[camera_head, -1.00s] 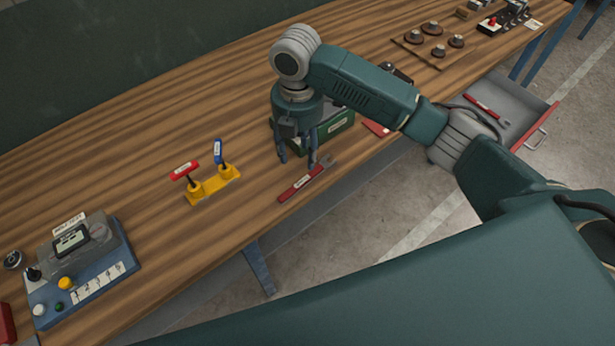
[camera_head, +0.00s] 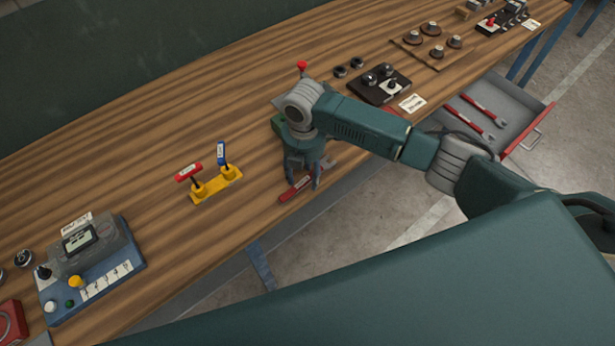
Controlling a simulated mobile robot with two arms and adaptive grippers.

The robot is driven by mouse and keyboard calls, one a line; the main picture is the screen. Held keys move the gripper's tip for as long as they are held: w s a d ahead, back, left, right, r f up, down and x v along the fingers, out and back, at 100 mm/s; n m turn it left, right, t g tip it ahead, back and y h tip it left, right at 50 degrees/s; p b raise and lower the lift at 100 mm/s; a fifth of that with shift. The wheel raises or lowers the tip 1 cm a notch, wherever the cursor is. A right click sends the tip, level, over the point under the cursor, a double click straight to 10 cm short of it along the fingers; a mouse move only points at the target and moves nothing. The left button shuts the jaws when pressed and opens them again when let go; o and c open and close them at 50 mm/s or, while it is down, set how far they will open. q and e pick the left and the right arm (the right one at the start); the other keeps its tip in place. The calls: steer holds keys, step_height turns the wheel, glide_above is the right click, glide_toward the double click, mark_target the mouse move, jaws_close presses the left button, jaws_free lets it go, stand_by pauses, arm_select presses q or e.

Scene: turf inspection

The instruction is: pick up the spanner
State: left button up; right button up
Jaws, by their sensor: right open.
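A spanner with a red handle (camera_head: 291,193) and grey jaw lies on the wooden bench close to its front edge. My right gripper (camera_head: 303,182) points down over it with its fingers apart, one on each side of the handle as far as I can see. The fingers hide the middle of the spanner. I cannot tell whether the fingertips touch the bench. Two more red-handled spanners (camera_head: 475,115) lie in the open drawer at the right. My left gripper is not in view.
A yellow stand (camera_head: 216,187) with red and blue T-handled tools is left of the gripper. A blue test device (camera_head: 95,280) stands at the far left. A dark knob panel (camera_head: 380,84) lies behind my arm. The open drawer (camera_head: 527,130) juts out at the right.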

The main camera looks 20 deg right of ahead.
jaws_close()
steer(key=shift+r, duration=0.15)
